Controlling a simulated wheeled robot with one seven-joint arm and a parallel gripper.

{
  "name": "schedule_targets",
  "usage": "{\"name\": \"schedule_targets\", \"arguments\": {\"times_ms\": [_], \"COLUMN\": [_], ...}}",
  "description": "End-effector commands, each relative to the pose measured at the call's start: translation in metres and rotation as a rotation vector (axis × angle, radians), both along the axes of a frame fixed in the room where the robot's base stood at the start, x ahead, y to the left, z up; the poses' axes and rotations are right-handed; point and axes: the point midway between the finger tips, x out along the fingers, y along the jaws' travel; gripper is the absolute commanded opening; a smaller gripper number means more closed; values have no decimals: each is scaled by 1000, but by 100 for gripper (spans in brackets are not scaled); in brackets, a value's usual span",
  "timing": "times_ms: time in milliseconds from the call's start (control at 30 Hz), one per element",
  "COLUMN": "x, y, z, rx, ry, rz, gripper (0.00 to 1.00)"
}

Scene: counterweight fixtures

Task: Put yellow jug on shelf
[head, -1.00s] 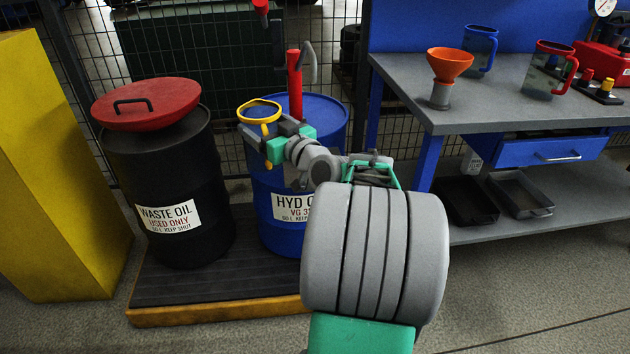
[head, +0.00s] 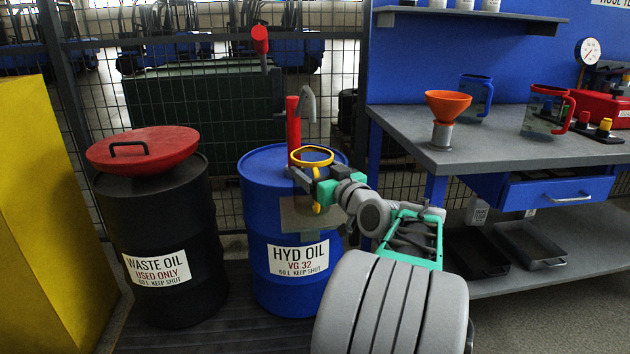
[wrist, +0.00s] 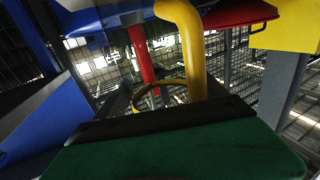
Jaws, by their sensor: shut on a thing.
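The yellow jug (head: 313,162) has a yellow rim and handle and a see-through body. My gripper (head: 314,186) is shut on its handle and holds it upright in front of the blue HYD OIL drum. In the wrist view the yellow handle (wrist: 188,45) rises close behind the dark and green finger, with the round rim beyond it. The jug's lower body is faint against the drum. A grey wall shelf (head: 475,15) on the blue panel at upper right carries several white containers, cut off by the top edge.
The red hand pump (head: 294,130) stands on the blue drum (head: 262,205), just behind the jug. A black waste oil drum (head: 158,235) stands left. The workbench (head: 400,125) at right bears an orange funnel (head: 447,103), blue jug (head: 475,100) and red jug (head: 546,112).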

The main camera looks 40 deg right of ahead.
Motion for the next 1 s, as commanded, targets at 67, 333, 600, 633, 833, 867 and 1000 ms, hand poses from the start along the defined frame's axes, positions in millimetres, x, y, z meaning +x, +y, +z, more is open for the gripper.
{"name": "schedule_targets", "arguments": {"times_ms": [67,333,600,633,833,867,1000], "x": [0,0,0,0,0,0,-11], "y": [0,1,0,0,0,0,1], "z": [-3,-6,-6,-6,-5,-4,-1], "rx": [-4,-3,-2,-2,-2,-2,0], "ry": [-2,-1,-2,-2,-2,-2,-1], "rz": [1,1,1,1,0,0,-3], "gripper": [15,15,99,100,100,100,100]}}
